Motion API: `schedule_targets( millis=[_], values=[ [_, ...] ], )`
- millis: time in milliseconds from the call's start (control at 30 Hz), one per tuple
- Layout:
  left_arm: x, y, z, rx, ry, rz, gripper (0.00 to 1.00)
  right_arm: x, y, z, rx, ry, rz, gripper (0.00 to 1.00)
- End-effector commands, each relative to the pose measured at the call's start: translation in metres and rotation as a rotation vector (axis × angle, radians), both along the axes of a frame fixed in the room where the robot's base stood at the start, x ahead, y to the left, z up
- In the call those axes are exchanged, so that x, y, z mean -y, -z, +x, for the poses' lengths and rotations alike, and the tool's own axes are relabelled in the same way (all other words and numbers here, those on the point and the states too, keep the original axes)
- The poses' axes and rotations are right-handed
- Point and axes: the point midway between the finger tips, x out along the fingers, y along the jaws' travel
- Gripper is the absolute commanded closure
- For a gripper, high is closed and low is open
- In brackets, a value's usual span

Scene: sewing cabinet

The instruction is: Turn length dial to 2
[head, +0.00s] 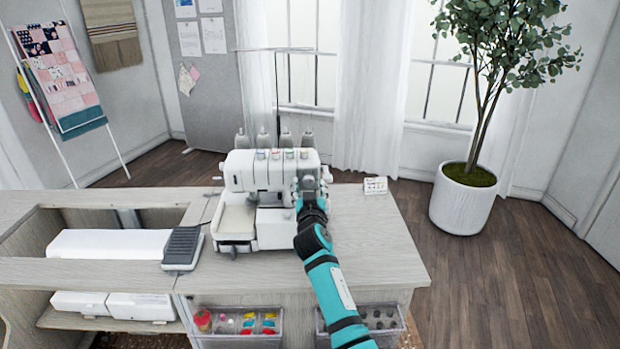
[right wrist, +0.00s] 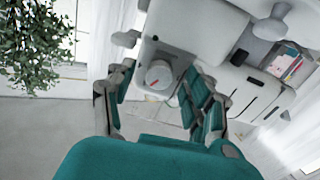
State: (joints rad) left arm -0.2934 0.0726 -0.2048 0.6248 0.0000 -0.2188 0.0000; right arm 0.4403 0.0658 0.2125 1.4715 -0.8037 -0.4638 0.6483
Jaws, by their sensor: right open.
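The white sewing machine, a serger (head: 262,172), stands on the wooden cabinet top. In the right wrist view, a round white dial (right wrist: 158,75) with a small red mark sits on the machine's side. I cannot read any number on it, and I cannot tell which dial is the length dial. My right gripper (head: 311,196) is at the machine's right end and hides that part in the head view. In the right wrist view its teal-padded fingers (right wrist: 160,92) are spread, one on each side of the dial, with visible gaps. My left gripper is not in view.
A black-and-grey foot pedal (head: 182,247) lies left of the machine. A small white card (head: 375,186) stands to its right at the back. Clear trays (head: 237,335) of sewing supplies hang on the cabinet front. The right part of the cabinet top (head: 393,245) is bare.

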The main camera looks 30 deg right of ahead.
Motion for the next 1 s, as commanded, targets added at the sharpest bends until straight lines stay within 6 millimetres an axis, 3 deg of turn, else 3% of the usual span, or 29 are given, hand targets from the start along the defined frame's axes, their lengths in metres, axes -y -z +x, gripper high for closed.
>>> schedule_targets(
  millis=[433, 833, 1000],
  values=[
    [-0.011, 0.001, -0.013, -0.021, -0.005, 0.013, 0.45, -0.002, 0.000, 0.000, 0.000, 0.001, 0.000, 0.48],
    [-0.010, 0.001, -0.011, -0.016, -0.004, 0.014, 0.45, -0.002, 0.000, 0.000, 0.000, 0.001, 0.000, 1.00],
    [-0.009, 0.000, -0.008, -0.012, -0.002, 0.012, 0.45, -0.002, 0.000, 0.000, -0.004, 0.001, -0.006, 1.00]
  ],
)
